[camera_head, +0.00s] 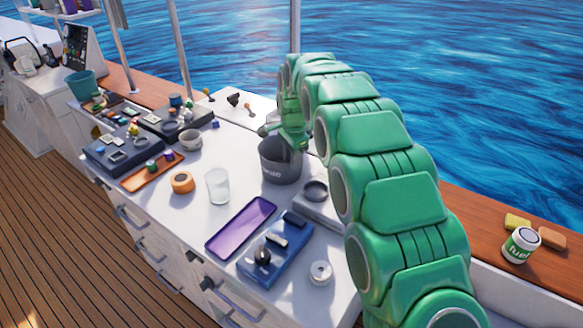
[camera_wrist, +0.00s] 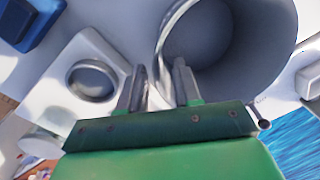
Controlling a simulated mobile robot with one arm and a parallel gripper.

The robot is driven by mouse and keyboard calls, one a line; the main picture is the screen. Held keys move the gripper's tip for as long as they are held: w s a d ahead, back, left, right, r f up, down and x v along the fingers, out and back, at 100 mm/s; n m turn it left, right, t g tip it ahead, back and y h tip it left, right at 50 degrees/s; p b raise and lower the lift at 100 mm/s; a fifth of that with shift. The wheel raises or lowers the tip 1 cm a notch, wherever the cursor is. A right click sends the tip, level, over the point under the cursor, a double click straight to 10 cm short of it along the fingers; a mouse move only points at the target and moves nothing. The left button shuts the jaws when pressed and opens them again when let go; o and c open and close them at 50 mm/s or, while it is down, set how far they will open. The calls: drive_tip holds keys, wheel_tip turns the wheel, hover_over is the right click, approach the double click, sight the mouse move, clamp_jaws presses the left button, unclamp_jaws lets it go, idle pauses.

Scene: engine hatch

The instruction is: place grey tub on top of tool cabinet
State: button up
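The grey tub (camera_head: 281,165) is a dark grey bucket standing upright on a white worktop with drawers below. In the wrist view the grey tub (camera_wrist: 232,40) fills the upper right and looks empty. My gripper (camera_head: 292,145) is at the tub's back right rim. In the wrist view my gripper (camera_wrist: 160,85) has its fingers apart, one inside the tub and one outside, with the wall between them. Contact with the wall is not clear. Drawers (camera_head: 150,245) line the worktop's front; I cannot tell which unit is the tool cabinet.
Several small parts crowd the left end.

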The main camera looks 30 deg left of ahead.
wheel_tip(320, 180, up, 6)
drive_tip(key=shift+s+d, duration=0.15)
drive_tip(key=shift+d, duration=0.1)
drive_tip(key=shift+r, duration=0.15)
drive_tip(key=w+d+r+n, duration=0.1)
drive_tip(key=d+r, duration=0.2)
drive_tip(key=d, duration=0.6)
drive_tip(key=d+r, duration=0.3)
drive_tip(key=d, duration=0.6)
drive_tip(key=s+d+r, duration=0.1)
drive_tip(key=s+d, duration=0.2)
drive_tip(key=d, duration=0.4)
drive_tip(key=s+d+r+n+h, duration=0.1)
drive_tip(key=s+d, duration=0.1)
drive_tip(key=d, duration=0.5)
drive_tip(key=s+d+r, duration=0.1)
drive_tip(key=s+d, duration=0.2)
drive_tip(key=d, duration=0.3)
drive_tip(key=s+d+f+n, duration=0.1)
drive_tip(key=s+d, duration=0.5)
drive_tip(key=s, duration=0.3)
drive_tip(key=s+d+f+n+g, duration=0.1)
drive_tip(key=s+d+f, duration=0.1)
drive_tip(key=s+d, duration=0.5)
drive_tip(key=s+d+f+n+g, duration=0.1)
drive_tip(key=s+d, duration=0.5)
drive_tip(key=s, duration=0.6)
drive_tip(key=shift+s+d+f, duration=0.15)
drive_tip(key=shift+s+f, duration=0.05)
drive_tip(key=shift+f, duration=0.35)
